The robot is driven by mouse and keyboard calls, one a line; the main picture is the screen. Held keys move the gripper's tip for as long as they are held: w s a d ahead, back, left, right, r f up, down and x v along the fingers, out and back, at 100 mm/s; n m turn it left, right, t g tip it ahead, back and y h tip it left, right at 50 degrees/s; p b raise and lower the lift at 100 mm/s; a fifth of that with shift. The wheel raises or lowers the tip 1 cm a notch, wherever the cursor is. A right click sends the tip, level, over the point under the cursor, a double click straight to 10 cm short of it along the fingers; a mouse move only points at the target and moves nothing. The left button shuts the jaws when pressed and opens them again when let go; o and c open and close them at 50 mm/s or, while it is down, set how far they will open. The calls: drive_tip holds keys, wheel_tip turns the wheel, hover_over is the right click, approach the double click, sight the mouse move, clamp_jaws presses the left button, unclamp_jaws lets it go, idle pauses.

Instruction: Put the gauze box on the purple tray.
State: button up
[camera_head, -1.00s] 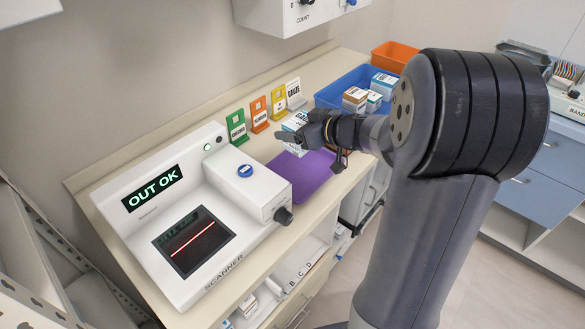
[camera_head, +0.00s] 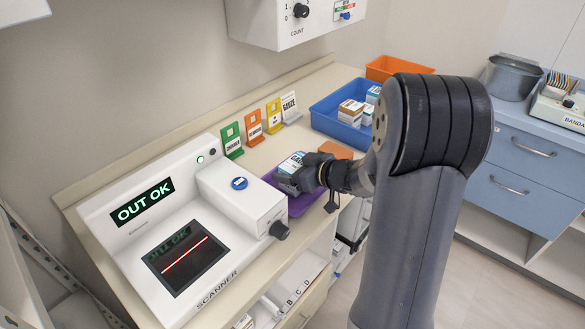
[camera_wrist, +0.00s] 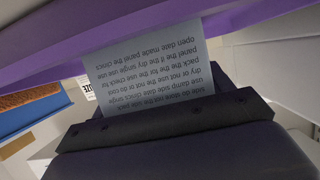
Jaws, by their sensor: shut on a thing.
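The gauze box (camera_head: 291,168) is a small white and blue box, held at the tip of my gripper (camera_head: 306,176) in the head view. My gripper is shut on it. The box is over the purple tray (camera_head: 297,204), low and close to its surface; I cannot tell whether it touches. In the wrist view the printed side of the gauze box (camera_wrist: 150,70) stands between the dark fingers, with a purple band of the tray (camera_wrist: 100,38) beyond it. My gripper hides part of the tray.
A scanner (camera_head: 170,225) reading "OUT OK" stands left of the tray. Several coloured cards (camera_head: 254,128) stand behind. A blue bin (camera_head: 323,115) with boxes, an orange bin (camera_head: 395,67) and a brown-orange pad (camera_head: 335,150) lie beyond the tray.

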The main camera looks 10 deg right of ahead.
drive_tip(key=o, duration=1.1)
drive_tip(key=shift+f, duration=0.1)
drive_tip(key=shift+s+d+r, duration=0.1)
drive_tip(key=shift+r, duration=0.15)
drive_tip(key=p+v, duration=0.1)
drive_tip(key=v, duration=1)
drive_tip(key=shift+s+d+r, duration=0.15)
drive_tip(key=shift+s, duration=0.15)
drive_tip(key=b+x, duration=0.1)
drive_tip(key=x, duration=1)
drive_tip(key=shift+w+a+f, duration=0.25)
drive_tip(key=shift+w+a, duration=0.1)
drive_tip(key=shift+w, duration=0.15)
drive_tip(key=shift+s+r+p, duration=0.1)
drive_tip(key=shift+r+p, duration=0.25)
drive_tip(key=shift+r, duration=0.75)
